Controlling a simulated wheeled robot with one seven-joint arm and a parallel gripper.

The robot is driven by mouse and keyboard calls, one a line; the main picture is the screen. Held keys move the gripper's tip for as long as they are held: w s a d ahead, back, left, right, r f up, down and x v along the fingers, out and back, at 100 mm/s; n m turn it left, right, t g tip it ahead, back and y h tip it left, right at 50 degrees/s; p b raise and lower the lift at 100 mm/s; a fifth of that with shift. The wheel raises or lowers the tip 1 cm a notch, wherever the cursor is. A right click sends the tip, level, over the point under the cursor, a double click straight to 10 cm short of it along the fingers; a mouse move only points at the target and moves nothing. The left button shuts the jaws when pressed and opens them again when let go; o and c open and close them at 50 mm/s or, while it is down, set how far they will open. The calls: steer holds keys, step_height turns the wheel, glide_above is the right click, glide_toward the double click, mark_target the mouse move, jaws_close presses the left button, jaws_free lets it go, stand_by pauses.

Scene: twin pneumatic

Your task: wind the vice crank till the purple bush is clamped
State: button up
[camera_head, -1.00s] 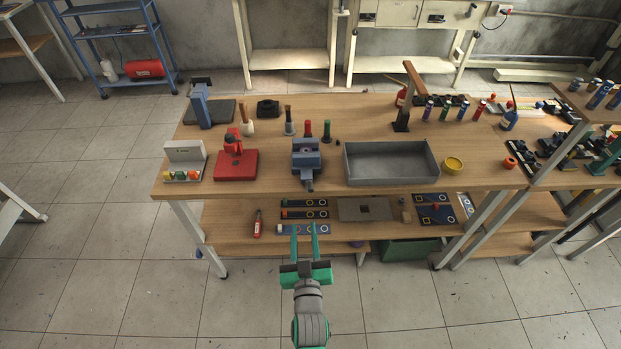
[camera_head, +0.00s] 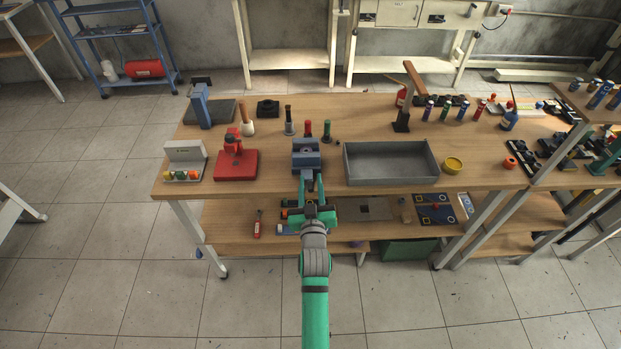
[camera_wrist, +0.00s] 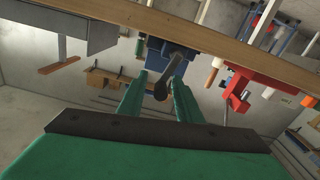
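The blue-grey vice (camera_head: 307,155) stands at the front edge of the wooden workbench. Its dark crank (camera_wrist: 163,86) points toward me and shows in the wrist view, below the vice body (camera_wrist: 170,58). My gripper (camera_head: 310,180) is in front of the vice, with its green fingers pointing at it. In the wrist view the fingers are apart, one on each side of the crank, with a gap visible around it. I cannot make out a purple bush in the vice jaws; the view is too small to tell.
A grey tray (camera_head: 388,180) stands right of the vice, and a red fixture (camera_head: 236,166) stands to its left. Several upright tools stand behind the vice. The bench's front edge (camera_head: 270,191) and a lower shelf lie close to my arm. The floor in front is clear.

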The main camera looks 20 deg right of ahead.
steer(key=shift+x, duration=1.15)
steer(key=shift+c, duration=0.4)
jaws_close()
steer(key=shift+d+m, duration=0.1)
steer(key=shift+m, duration=0.2)
steer(key=m, duration=0.1)
steer(key=d+m, duration=0.1)
steer(key=m, duration=0.1)
steer(key=f+m, duration=0.1)
steer(key=m, duration=0.1)
steer(key=shift+s+d, duration=0.3)
steer(key=shift+d, duration=0.1)
steer(key=shift+s+d+f+m, duration=0.1)
steer(key=shift+d+f+m, duration=0.15)
steer(key=shift+m, duration=0.6)
steer(key=shift+s+d+f+m, duration=0.1)
steer(key=shift+f+m, duration=0.3)
steer(key=shift+m, duration=0.5)
steer(key=shift+d+f+m, duration=0.2)
steer(key=shift+f+m, duration=0.1)
steer(key=shift+m, duration=0.55)
steer(key=shift+f, duration=0.1)
